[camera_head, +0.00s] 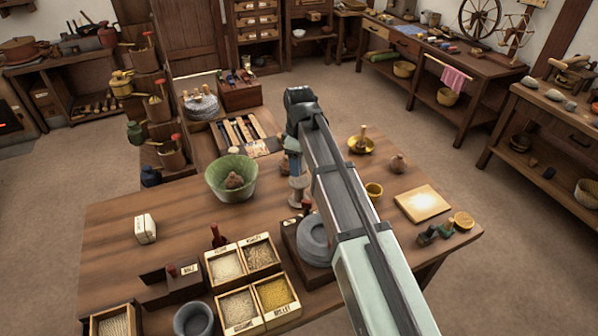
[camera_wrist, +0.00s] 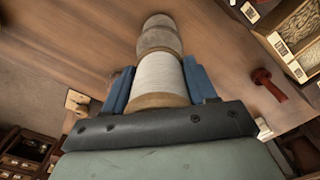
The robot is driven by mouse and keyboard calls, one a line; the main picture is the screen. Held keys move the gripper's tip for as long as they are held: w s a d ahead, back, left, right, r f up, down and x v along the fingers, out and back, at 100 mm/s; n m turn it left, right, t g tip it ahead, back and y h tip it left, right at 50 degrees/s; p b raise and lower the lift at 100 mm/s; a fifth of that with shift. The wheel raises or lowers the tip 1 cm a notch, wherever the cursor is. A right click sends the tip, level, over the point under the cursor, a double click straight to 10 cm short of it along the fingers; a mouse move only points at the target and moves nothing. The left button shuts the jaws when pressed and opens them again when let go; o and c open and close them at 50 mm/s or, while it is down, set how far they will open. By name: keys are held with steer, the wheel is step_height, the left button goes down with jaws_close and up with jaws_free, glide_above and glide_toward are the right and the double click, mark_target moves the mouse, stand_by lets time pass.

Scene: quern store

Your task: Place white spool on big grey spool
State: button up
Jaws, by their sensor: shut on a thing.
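The white spool (camera_wrist: 158,78) has a white wound middle and a tan wooden end. In the wrist view it sits between the blue fingers of my gripper (camera_wrist: 158,85), which is shut on it. The grey spool (camera_wrist: 158,38) shows just past the white spool's far end, nearly in line with it. I cannot tell whether the two touch. In the head view my gripper (camera_head: 296,164) points down over the table, with the grey spool (camera_head: 299,193) below its fingers. The white spool is mostly hidden there by the fingers and arm.
On the table (camera_head: 150,195), a green bowl (camera_head: 231,178) stands left of the gripper. A round grey stone (camera_head: 315,240) lies in front, beside several grain boxes (camera_head: 240,306).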

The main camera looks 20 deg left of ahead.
steer(key=shift+f, duration=1.95)
steer(key=shift+f, duration=0.1)
steer(key=o, duration=1.1)
steer(key=shift+c, duration=0.2)
step_height(320, 180, up, 12)
steer(key=shift+r, duration=0.15)
